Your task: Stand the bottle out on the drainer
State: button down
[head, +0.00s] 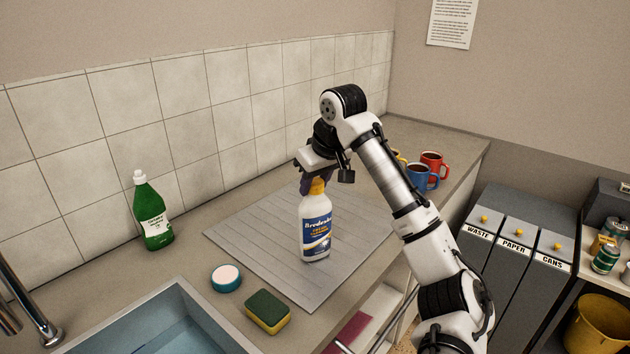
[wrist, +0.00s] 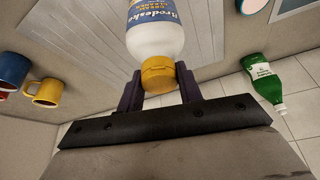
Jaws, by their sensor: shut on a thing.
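A white bottle (head: 315,225) with a blue label and a yellow cap stands upright over the middle of the grey ribbed drainer (head: 255,243). Its base appears at the drainer's surface, but I cannot tell whether it touches. My gripper (head: 317,180) is above the bottle and shut on its yellow cap. In the wrist view, the two dark fingers of my gripper (wrist: 160,85) close on either side of the cap (wrist: 160,72), and the white bottle body (wrist: 153,38) extends beyond them over the drainer (wrist: 85,40).
A green bottle (head: 153,215) stands by the tiled wall. A teal round tub (head: 226,278) and a green-yellow sponge (head: 267,312) lie near the sink (head: 165,325). Red (head: 433,165), blue (head: 417,178) and yellow mugs (wrist: 46,92) stand behind my arm. The drainer around the bottle is clear.

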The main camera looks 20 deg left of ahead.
jog(key=c, duration=0.9)
grip_release()
jog(key=shift+c, duration=0.2)
jog(key=shift+f, duration=0.1)
jog(key=b+v, duration=0.1)
jog(key=v, duration=1.1)
jog(key=shift+b, duration=0.35)
